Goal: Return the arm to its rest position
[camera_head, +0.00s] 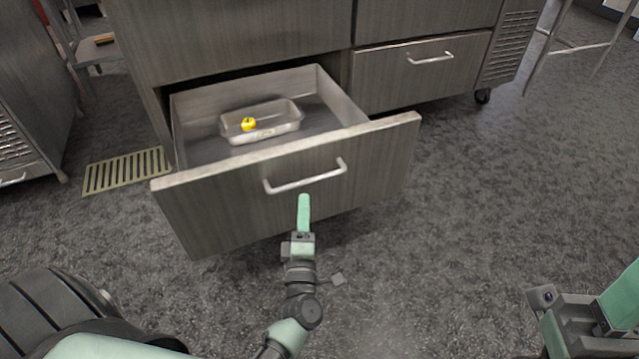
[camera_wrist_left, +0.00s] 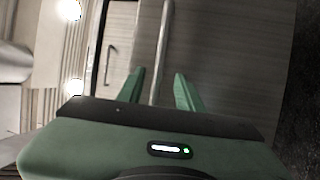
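My left gripper (camera_head: 303,205) points at the front of the open drawer (camera_head: 375,165), just below the drawer's bar handle (camera_head: 306,180). In the left wrist view its two green fingers (camera_wrist_left: 160,88) are spread apart. The handle (camera_wrist_left: 162,45) shows as a long bar running up the picture between and beyond the fingers, with nothing gripped. Part of my right arm's end (camera_head: 585,325) shows at the lower right edge of the head view; its fingertips cannot be made out.
The drawer holds a clear tray (camera_head: 290,123) with a small yellow fruit-like item (camera_head: 248,124). A closed drawer (camera_head: 420,75) is at the right of the steel cabinet. A floor grate (camera_head: 125,170) lies at left. The carpet (camera_head: 480,200) on the right is clear.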

